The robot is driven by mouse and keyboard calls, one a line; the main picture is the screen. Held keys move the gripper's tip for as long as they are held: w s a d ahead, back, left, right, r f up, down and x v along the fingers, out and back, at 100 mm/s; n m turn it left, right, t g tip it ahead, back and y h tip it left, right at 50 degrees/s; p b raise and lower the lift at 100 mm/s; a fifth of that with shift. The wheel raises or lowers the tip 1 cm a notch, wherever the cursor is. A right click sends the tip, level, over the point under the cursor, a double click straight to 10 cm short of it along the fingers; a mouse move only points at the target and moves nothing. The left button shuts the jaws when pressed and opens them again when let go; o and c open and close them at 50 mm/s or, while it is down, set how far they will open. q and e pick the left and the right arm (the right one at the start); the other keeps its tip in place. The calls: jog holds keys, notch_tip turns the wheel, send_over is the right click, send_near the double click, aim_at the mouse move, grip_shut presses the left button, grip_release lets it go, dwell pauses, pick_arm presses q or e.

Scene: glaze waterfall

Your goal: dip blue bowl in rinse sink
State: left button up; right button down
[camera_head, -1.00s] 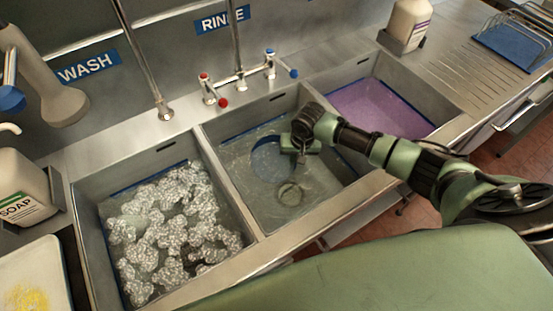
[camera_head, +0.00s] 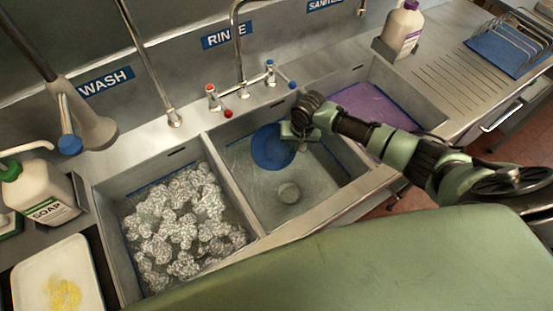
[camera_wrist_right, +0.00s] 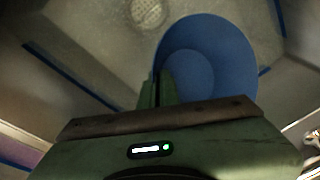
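The blue bowl (camera_head: 268,150) is in the rinse sink (camera_head: 325,178), the middle basin under the RINSE sign. My right gripper (camera_head: 291,137) is at the bowl's right rim and appears shut on it. In the right wrist view the bowl (camera_wrist_right: 222,55) shows its open inside, with the gripper's green fingers (camera_wrist_right: 160,88) at its rim. The bowl's full blue colour shows and it looks clear of the water, though its exact height is hard to tell. My left gripper is not in view.
The wash sink (camera_head: 118,218) on the left holds foam. The sanitize sink on the right holds purple liquid (camera_head: 375,105). A faucet (camera_head: 238,60) with red and blue taps stands behind the rinse sink. A soap bottle (camera_head: 45,190), a white bottle (camera_head: 402,28) and a blue rack (camera_head: 505,50) stand around.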

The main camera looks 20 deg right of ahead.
notch_tip(320, 180, up, 4)
jog(key=p, duration=0.3)
jog(key=shift+f, duration=0.1)
jog(key=shift+r+p, duration=0.3)
jog(key=shift+r, duration=1.15)
notch_tip(320, 180, up, 11)
dwell(0.6)
